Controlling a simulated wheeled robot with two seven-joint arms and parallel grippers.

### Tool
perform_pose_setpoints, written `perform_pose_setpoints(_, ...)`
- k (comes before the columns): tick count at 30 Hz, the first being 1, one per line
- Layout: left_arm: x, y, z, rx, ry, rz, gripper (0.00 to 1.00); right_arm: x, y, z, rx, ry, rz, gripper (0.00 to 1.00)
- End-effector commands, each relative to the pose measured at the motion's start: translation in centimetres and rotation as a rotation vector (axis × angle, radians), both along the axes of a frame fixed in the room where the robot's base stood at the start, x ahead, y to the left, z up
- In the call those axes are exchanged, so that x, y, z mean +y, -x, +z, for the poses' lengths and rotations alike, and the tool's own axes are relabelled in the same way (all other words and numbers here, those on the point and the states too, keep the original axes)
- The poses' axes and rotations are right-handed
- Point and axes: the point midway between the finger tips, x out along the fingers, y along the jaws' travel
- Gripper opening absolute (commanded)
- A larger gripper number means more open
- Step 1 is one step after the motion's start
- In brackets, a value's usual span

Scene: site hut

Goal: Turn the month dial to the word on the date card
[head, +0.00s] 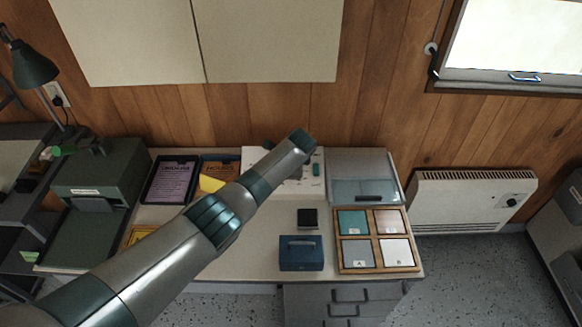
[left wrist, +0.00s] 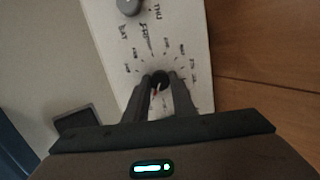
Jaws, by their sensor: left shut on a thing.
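A white board (head: 290,188) stands at the back of the desk, partly hidden by my left arm. In the left wrist view the board (left wrist: 190,25) carries a dark round dial knob (left wrist: 160,76) with a reddish pointer mark, ringed by small words too blurred to read surely. My left gripper (left wrist: 160,86) is shut on this knob, one finger on each side. A second, grey knob (left wrist: 130,5) sits at the top edge, with day words such as THU and FRI near it. My right gripper is not in view. I cannot make out the date card.
A blue box (head: 301,262) and a small black pad (head: 307,218) are in front of the board. A wooden tray (head: 377,240) of lettered tiles and a grey clear-fronted case (head: 362,165) stand right. Dark trays (head: 171,180) and a green machine (head: 98,180) stand left.

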Motion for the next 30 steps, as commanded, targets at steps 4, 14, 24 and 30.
perform_pose_setpoints(4, -0.1, 0.0, 0.1, -0.001, 0.002, 0.000, 0.01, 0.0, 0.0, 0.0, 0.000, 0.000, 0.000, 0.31)
perform_pose_setpoints(14, 0.0, 0.0, 0.0, 0.000, 0.002, 0.001, 0.42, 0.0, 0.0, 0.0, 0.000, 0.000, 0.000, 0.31)
perform_pose_setpoints(24, -0.1, 0.3, 0.6, 0.000, 0.002, 0.001, 0.42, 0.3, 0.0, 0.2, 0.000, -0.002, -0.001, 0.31)
perform_pose_setpoints(30, -0.3, 1.0, 2.0, -0.001, 0.004, 0.000, 0.42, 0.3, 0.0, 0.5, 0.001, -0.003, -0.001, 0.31)
